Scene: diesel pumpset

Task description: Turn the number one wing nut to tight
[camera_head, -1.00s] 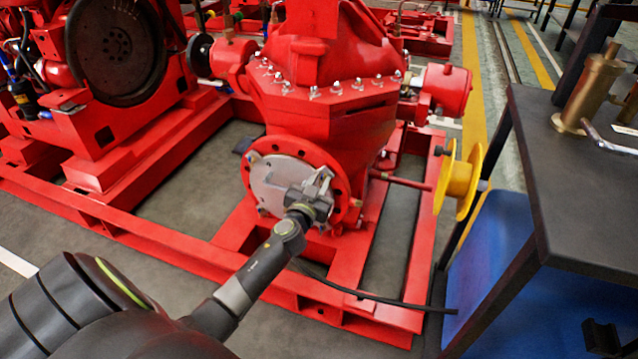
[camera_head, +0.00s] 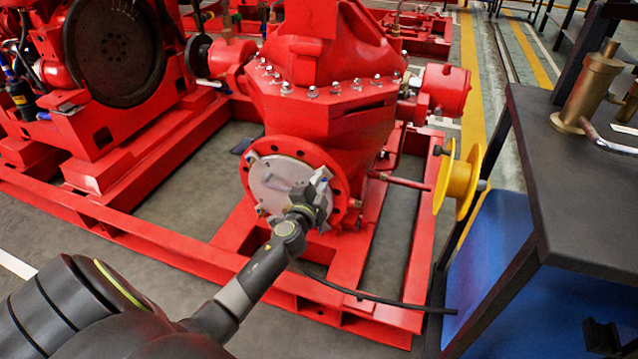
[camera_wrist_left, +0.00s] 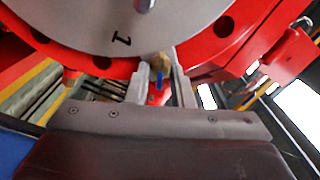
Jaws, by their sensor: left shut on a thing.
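A round grey cover plate (camera_head: 275,180) sits on the red flange (camera_head: 257,147) at the front of the red pump. In the left wrist view the plate (camera_wrist_left: 75,12) carries a "1" mark beside a brass wing nut (camera_wrist_left: 158,62) at its rim. My left gripper (camera_head: 320,183) is at the right side of the plate. Its jaws (camera_wrist_left: 160,84) are shut on this wing nut, one finger on each side. A small blue part shows between the fingers. The nut's far side and its thread are hidden. My right gripper is not in view.
The pump (camera_head: 325,100) stands on a red base frame (camera_head: 378,318). A yellow wheel (camera_head: 460,182) is to the right, near a dark table (camera_head: 590,190) with a brass item (camera_head: 588,92). A black cable (camera_head: 390,302) runs below. Grey floor is open at the left.

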